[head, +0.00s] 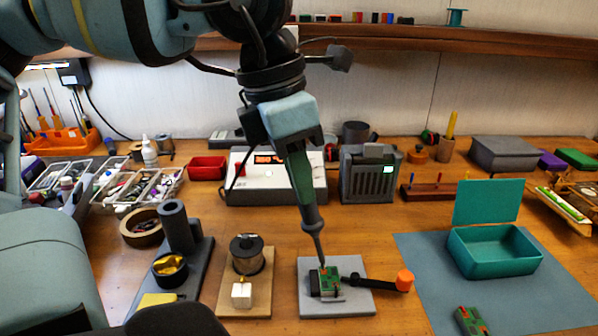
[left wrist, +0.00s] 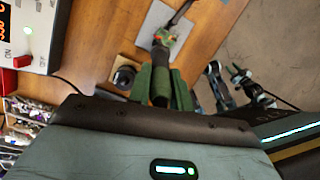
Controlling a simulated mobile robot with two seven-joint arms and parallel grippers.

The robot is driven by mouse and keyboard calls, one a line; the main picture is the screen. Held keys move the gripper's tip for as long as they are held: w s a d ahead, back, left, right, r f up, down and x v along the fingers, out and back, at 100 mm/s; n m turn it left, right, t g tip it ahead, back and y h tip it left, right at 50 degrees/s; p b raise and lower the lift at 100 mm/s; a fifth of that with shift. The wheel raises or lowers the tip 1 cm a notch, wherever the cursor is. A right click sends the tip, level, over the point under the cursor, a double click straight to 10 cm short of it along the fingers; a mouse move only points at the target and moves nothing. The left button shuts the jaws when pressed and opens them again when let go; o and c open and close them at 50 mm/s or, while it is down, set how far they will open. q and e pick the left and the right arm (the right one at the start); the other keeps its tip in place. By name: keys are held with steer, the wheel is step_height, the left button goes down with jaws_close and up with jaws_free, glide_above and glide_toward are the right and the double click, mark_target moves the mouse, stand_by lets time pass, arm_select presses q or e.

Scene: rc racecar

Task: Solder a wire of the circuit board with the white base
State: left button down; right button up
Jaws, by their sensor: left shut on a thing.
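My left gripper (head: 299,175) is shut on the soldering iron (head: 313,222), which points down with a slight tilt. The iron's tip is at the upper part of the green circuit board (head: 328,285); I cannot tell whether it touches. The board sits on the pale white-grey base (head: 352,303), beside a black clamp with an orange knob (head: 404,280). In the left wrist view the green fingers (left wrist: 162,85) flank the dark iron, with the board (left wrist: 164,38) beyond it. The wire is too small to make out.
A solder spool (head: 247,257) on a wooden stand and a dark iron holder (head: 178,228) stand left of the base. The soldering station (head: 270,180) is behind. On the right, a blue mat (head: 540,295) carries an open teal box (head: 495,252) and another green board (head: 470,321).

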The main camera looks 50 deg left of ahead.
arm_select(q)
steer(key=shift+f+b, duration=0.35)
steer(key=shift+f, duration=0.1)
arm_select(e)
steer(key=shift+f, duration=0.3)
stand_by(0.4)
steer(key=shift+s+f, duration=0.2)
stand_by(1.8)
stand_by(0.7)
